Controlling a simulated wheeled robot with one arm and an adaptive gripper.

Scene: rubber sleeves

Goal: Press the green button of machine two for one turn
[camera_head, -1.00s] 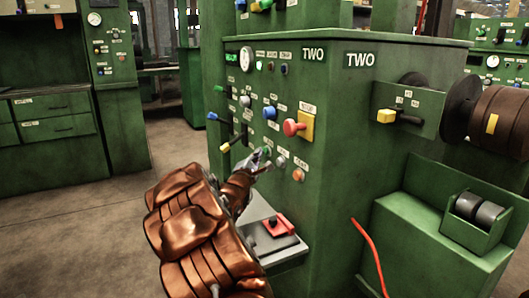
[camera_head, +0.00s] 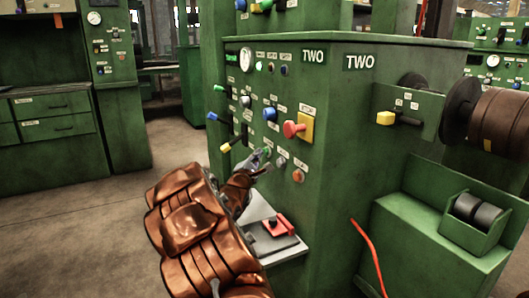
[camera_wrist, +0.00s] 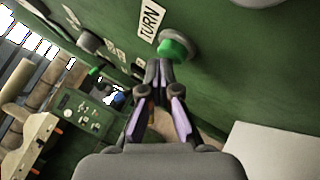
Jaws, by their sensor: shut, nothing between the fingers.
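Machine two is a green cabinet marked with TWO signs (camera_head: 313,56). Its green button (camera_head: 266,151) sits low on the front panel, partly hidden by my gripper (camera_head: 263,165). The green button also shows in the wrist view (camera_wrist: 174,47), beside a TURN label. There my gripper (camera_wrist: 158,72) is shut and empty, its fingertips just below the button. I cannot tell whether they touch it.
A red knob on a yellow STOP plate (camera_head: 296,129) sits up and right of the gripper. Grey and orange buttons are just to the right. A small shelf with a red-handled part (camera_head: 280,224) juts out below. A brown spool (camera_head: 503,120) is on the right side.

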